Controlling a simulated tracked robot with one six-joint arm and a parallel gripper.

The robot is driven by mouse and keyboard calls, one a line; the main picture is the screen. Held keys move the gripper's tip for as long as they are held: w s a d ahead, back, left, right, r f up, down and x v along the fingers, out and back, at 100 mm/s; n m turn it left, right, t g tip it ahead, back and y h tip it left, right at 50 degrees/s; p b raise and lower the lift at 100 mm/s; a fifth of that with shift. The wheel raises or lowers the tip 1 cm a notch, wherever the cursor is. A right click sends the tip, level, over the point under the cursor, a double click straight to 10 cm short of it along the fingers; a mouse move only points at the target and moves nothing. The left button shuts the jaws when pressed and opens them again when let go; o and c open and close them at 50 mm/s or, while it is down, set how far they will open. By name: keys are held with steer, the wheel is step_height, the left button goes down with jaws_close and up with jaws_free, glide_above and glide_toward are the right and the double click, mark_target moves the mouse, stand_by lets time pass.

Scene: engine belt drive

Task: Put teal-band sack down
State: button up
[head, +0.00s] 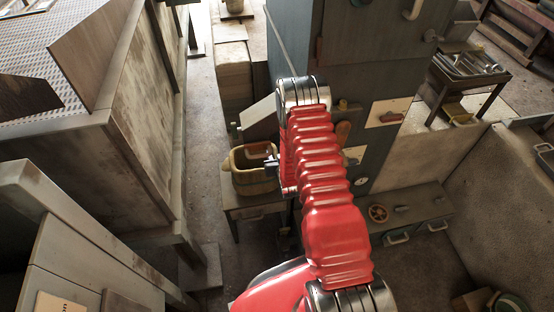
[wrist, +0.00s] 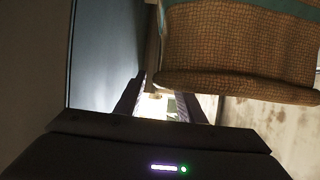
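The teal-band sack (wrist: 240,55) is brown and woven, with a teal band across its top edge in view. It fills the upper right of the wrist view, very close to my gripper. My gripper (wrist: 158,100) shows as two dark fingers with a bright gap between them. The sack hides the tip of the right finger, and I cannot tell whether the fingers are closed on it. In the head view, my gripper (head: 271,163) is small and partly behind my red arm, beside a beige container.
A tall blue-grey cabinet (head: 350,60) stands behind my arm. A metal-sided structure (head: 140,120) bounds the left side. A narrow strip of floor (head: 207,130) is clear. A low bench (head: 415,207) is at right.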

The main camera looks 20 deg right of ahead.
steer(key=v, duration=1.2)
steer(key=shift+s, duration=0.1)
stand_by(0.6)
